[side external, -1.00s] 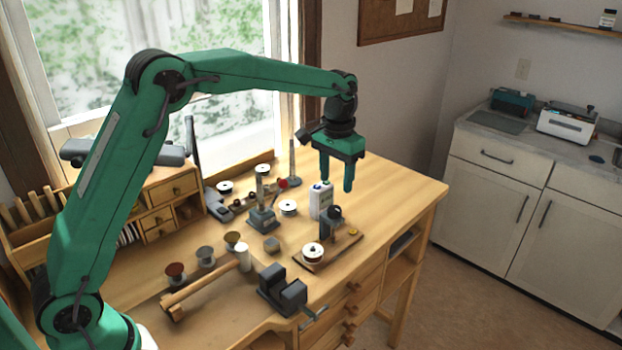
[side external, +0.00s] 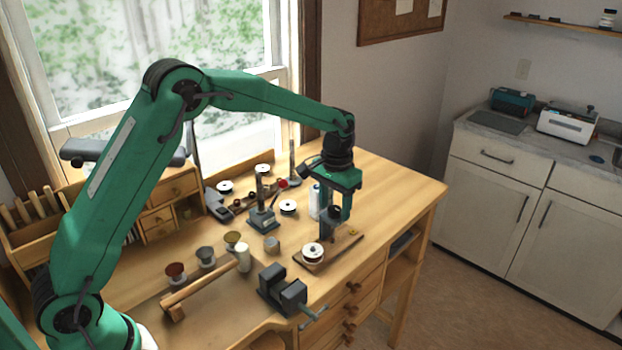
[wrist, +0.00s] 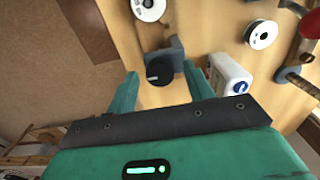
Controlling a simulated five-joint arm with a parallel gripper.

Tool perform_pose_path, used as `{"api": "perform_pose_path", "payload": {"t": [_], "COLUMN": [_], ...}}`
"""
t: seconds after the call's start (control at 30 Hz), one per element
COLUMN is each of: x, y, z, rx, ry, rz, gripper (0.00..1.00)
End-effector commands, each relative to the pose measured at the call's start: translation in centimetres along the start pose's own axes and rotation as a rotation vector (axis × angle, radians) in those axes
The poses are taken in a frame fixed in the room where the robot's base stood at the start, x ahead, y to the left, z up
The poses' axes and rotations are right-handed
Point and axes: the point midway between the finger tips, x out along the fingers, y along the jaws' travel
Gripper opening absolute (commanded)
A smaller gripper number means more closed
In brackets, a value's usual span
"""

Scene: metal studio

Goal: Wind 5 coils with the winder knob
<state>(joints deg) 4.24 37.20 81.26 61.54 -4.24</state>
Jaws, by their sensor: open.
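The winder stands near the front right of the bench, with a wooden base (side external: 342,247), a grey post (side external: 325,228) and a spool (side external: 313,252) carrying a reddish-brown winding. In the wrist view its black round knob (wrist: 159,71) sits on the post (wrist: 177,55), and the spool shows at the top edge (wrist: 148,8). My gripper (wrist: 160,76) is open and points down over the winder. Its fingertips appear on either side of the knob, with gaps visible. In the side view my gripper (side external: 335,214) partly hides the knob; I cannot tell whether it touches.
A white bottle (side external: 314,202) stands close beside my gripper; it also shows in the wrist view (wrist: 231,74). A grey vise (side external: 284,290) and a mallet (side external: 205,284) lie toward the front left. A small press (side external: 263,215) and several spools stand behind. The bench's right end is clear.

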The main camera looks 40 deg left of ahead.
Motion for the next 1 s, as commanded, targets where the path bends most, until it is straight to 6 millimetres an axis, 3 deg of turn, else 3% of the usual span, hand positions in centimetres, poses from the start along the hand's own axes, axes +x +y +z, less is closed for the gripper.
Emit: {"api": "perform_pose_path", "payload": {"t": [0.2,0.43,1.0], "x": [0.02,0.0,-0.04], "y": [0.0,0.0,0.0], "z": [0.01,0.01,0.0], "rx": [0.0,0.0,0.125], "ry": [0.0,0.0,0.0], "rz": [0.0,0.0,0.0], "gripper": [0.5,0.07,0.07]}}
